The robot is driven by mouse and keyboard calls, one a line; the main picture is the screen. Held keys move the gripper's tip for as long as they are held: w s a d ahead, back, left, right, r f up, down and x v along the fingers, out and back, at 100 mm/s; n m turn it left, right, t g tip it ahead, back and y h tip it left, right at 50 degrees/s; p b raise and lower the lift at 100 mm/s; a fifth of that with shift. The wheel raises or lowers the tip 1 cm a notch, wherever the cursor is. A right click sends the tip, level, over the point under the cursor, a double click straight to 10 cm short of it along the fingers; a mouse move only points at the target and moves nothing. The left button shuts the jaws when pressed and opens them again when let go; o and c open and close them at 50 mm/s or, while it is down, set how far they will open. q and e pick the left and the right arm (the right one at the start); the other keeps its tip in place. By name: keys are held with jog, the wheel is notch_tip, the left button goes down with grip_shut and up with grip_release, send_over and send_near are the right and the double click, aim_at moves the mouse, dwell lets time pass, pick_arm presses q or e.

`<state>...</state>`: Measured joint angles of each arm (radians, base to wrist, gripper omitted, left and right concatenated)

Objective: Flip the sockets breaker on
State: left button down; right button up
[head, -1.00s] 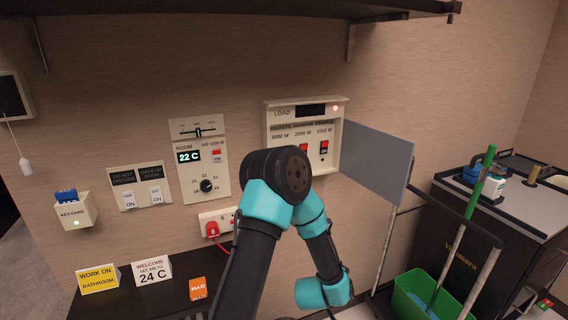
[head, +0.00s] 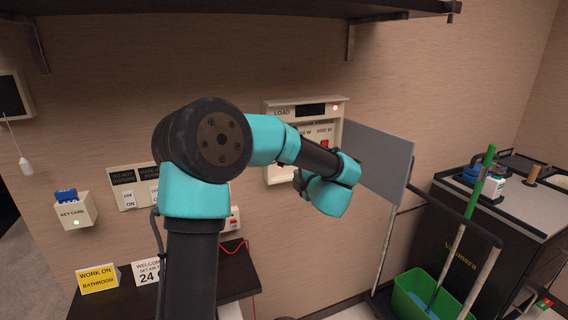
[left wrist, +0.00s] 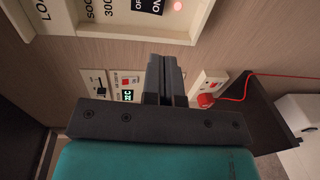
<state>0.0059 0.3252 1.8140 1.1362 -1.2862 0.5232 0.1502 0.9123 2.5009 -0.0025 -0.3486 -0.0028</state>
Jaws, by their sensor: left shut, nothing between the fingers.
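The breaker panel (head: 290,106) is a cream box on the wall, marked LOAD, with a dark display and a red light. Its sockets breaker is hidden behind my left arm in the head view; one red switch (head: 325,143) still shows at the right. In the left wrist view the panel's edge (left wrist: 130,32) crosses the top, with the sockets 3000 W label and an OFF/ON marking (left wrist: 150,6) cut off by the frame. My left gripper (left wrist: 165,62) is shut and empty, apart from the panel, just below its edge. In the head view its tip (head: 298,181) is mostly hidden by the wrist.
A grey panel door (head: 378,162) stands open right of the box. A cart with a green bucket (head: 415,292) and mop is at the lower right. A red plug (left wrist: 206,100) and cable sit by the wall socket. Signs (head: 97,278) stand on the dark shelf.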

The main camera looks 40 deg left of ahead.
pick_arm(q)
jog(key=x, duration=1.4)
